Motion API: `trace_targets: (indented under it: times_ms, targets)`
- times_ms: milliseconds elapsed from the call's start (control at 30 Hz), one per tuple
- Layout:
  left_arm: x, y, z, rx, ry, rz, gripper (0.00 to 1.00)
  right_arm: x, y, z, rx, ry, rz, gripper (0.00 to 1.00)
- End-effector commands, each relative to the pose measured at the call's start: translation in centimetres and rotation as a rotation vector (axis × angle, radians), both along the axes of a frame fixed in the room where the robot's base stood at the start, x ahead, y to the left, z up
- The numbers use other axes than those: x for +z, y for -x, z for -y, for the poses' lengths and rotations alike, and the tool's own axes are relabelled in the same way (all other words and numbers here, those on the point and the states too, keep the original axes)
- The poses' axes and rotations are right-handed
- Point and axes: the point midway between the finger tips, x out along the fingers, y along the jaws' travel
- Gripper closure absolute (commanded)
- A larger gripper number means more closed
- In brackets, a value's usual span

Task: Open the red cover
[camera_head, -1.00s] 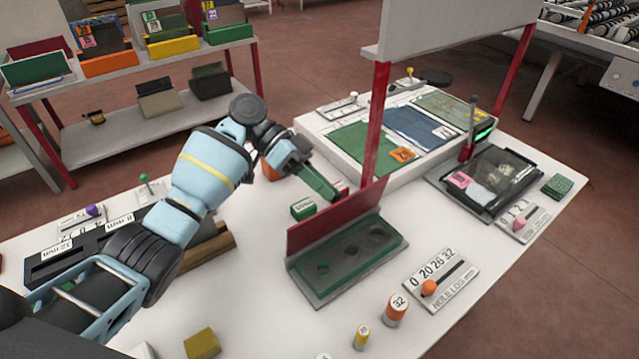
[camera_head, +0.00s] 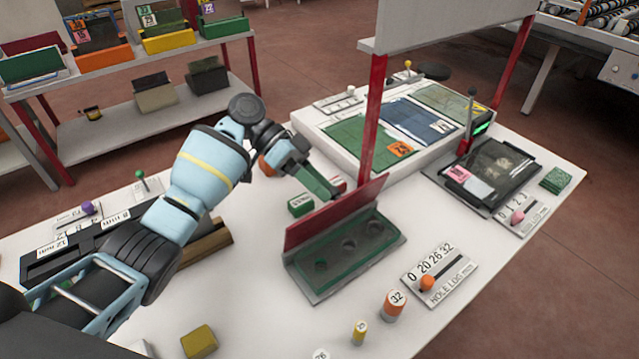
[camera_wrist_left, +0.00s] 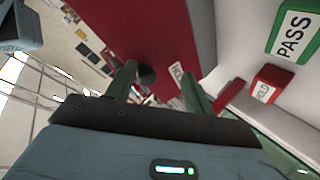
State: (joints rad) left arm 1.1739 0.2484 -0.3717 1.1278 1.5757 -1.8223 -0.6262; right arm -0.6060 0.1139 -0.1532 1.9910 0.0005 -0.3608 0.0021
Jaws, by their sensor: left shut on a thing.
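The red cover (camera_head: 330,216) stands raised along the back edge of a green tray (camera_head: 385,256) with several dark round recesses. The gripper is shut on the cover, though the exact contact is hard to see. My right gripper is not in view.
A red post (camera_head: 374,125) rises close behind the cover's right end. A green PASS block (camera_head: 301,204) sits behind the cover. The hole-log slider panel (camera_head: 440,275) and numbered cylinders (camera_head: 393,305) stand in front right.

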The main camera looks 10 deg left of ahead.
Motion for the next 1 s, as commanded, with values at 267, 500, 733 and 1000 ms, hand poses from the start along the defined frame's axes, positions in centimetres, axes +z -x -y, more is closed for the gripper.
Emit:
trace_targets:
  times_ms: [267, 500, 733, 1000]
  targets:
    - [-0.6, 0.0, -0.1, 0.006, -0.011, -0.006, 0.57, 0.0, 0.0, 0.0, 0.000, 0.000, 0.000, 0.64]
    - [0.6, -0.7, -2.0, 0.007, -0.010, -0.003, 0.57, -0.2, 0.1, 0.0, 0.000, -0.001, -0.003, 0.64]
    - [2.7, -1.6, -4.9, 0.005, -0.004, -0.001, 0.57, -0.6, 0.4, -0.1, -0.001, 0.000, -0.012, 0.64]
    - [3.8, -2.1, -6.5, 0.002, -0.003, 0.001, 0.57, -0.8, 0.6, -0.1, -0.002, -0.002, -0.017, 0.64]
